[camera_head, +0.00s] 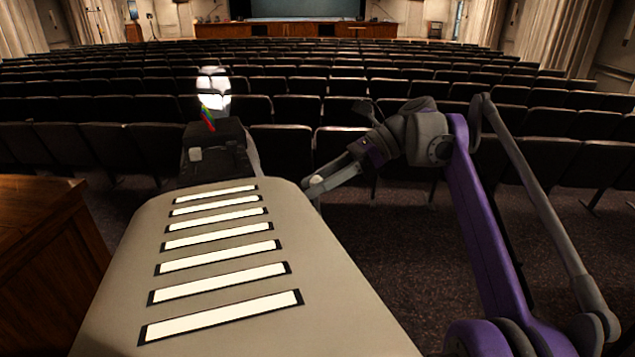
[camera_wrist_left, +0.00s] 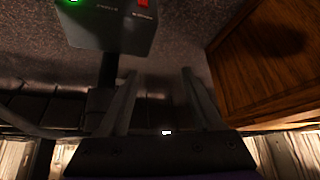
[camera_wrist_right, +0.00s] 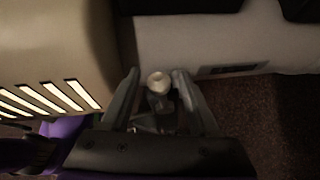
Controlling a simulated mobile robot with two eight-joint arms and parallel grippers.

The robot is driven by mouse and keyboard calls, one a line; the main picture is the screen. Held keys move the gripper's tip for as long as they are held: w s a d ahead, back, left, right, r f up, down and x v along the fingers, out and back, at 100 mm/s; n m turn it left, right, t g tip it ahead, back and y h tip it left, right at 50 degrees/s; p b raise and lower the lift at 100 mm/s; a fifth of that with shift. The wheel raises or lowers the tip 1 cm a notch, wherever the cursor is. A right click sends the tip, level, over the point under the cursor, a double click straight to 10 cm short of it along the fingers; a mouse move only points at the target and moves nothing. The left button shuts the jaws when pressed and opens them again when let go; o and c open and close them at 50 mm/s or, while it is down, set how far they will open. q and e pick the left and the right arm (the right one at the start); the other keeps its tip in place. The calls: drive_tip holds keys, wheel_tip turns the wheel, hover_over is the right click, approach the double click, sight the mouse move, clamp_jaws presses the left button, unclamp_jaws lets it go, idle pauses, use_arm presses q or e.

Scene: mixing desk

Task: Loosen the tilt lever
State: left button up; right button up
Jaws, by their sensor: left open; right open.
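A pale round knob (camera_wrist_right: 158,82), which looks like the end of the tilt lever, sits between the parted fingers of my right gripper (camera_wrist_right: 157,74) in the right wrist view. In the head view, my right gripper (camera_head: 316,189) reaches in from the right beside the front right edge of a large beige housing (camera_head: 330,310). The lever's lower part is hidden by the gripper. Whether the fingers touch the knob cannot be told. My left gripper (camera_wrist_left: 158,75) is open and empty in the left wrist view. It is not seen in the head view.
The housing has several bright slots along its top. A dark box (camera_head: 215,150) stands at its far end. A wooden desk (camera_head: 45,235) stands at the left. The left wrist view shows a grey box (camera_wrist_left: 110,32) with a red switch. Seat rows (camera_head: 400,80) fill the background.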

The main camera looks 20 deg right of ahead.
drive_tip(key=v, duration=1)
drive_tip(key=shift+d+r, duration=0.2)
drive_tip(key=shift+d, duration=0.15)
